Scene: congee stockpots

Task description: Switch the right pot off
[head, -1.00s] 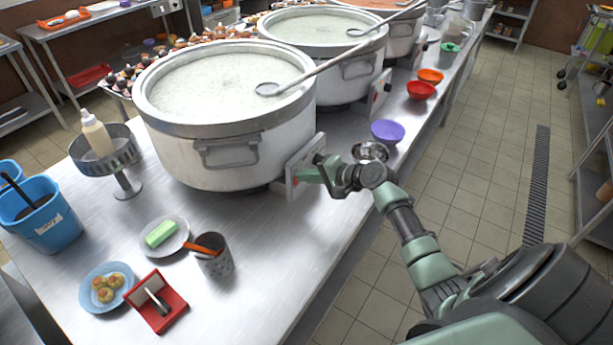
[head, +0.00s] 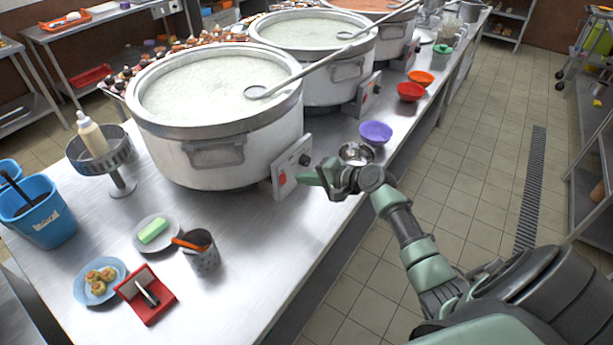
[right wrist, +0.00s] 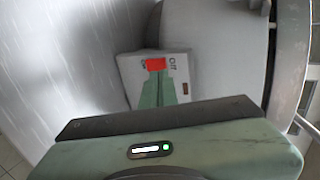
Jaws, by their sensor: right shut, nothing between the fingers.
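The nearest large steel pot (head: 215,150) holds pale congee and has a white control panel (head: 292,163) on its right side. A red switch (head: 283,181) and a dark knob (head: 304,160) show on that panel. In the right wrist view the red switch (right wrist: 156,64) lies just beyond my fingertips, with small lettering on either side. Which way it is tipped I cannot tell. My right gripper (head: 303,177) is shut and empty, just in front of the panel with a small gap seen in the head view. My left gripper is out of view.
A middle pot (head: 335,85) and a far pot (head: 392,40) stand behind, with panels of their own. A ladle (head: 257,92) rests across the near pot. A metal bowl (head: 355,153) and purple bowl (head: 376,132) sit near the counter edge beside my gripper.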

